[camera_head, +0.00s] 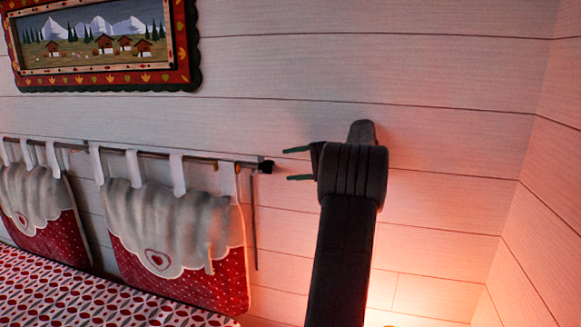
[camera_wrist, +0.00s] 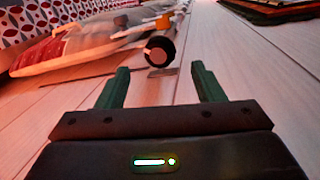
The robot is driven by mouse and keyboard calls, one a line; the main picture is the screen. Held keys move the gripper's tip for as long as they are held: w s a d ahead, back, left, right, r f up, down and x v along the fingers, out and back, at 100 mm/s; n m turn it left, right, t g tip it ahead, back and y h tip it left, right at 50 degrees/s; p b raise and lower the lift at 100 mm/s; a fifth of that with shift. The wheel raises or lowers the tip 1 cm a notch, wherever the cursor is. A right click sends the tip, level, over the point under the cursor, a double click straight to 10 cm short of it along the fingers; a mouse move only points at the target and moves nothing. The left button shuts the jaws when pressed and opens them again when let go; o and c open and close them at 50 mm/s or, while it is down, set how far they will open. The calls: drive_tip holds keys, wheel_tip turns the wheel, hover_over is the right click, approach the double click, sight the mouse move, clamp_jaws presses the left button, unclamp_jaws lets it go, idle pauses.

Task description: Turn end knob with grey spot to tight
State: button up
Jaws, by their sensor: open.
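The dark round end knob (camera_head: 266,167) sits at the right end of the curtain rod (camera_head: 205,159), which runs along the wall. In the wrist view the knob (camera_wrist: 160,50) shows end-on, with a paler mark near its left edge; I cannot tell clearly whether this is the grey spot. My gripper (camera_head: 288,164) is just right of the knob, its two green fingers pointing left at it. In the wrist view the fingers (camera_wrist: 160,70) are spread, empty, and stop short of the knob, which lies ahead between them.
Red and white cushions (camera_head: 180,235) hang from the rod by white loops. A thin dark stick (camera_head: 254,225) hangs down below the knob. A framed mountain picture (camera_head: 100,45) is on the wall above. The patterned bed cover (camera_head: 70,295) is below left. The wall right of the knob is bare.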

drive_tip(key=n+t+y+b, duration=0.1)
drive_tip(key=n+t+b, duration=0.4)
drive_tip(key=n+b, duration=0.95)
approach(273, 167)
drive_tip(key=w+a+n+p, duration=0.1)
drive_tip(key=a+p, duration=0.1)
drive_tip(key=a, duration=0.1)
drive_tip(key=w+a+n+p, duration=0.1)
drive_tip(key=a+p, duration=0.2)
drive_tip(key=w+a+n+p, duration=0.2)
drive_tip(key=a, duration=0.1)
drive_tip(key=shift+p, duration=0.4)
drive_tip(key=shift+w+a+f, duration=0.1)
drive_tip(key=shift+w+a, duration=0.2)
drive_tip(key=shift+a, duration=0.4)
drive_tip(key=shift+c, duration=0.2)
drive_tip(key=c, duration=0.9)
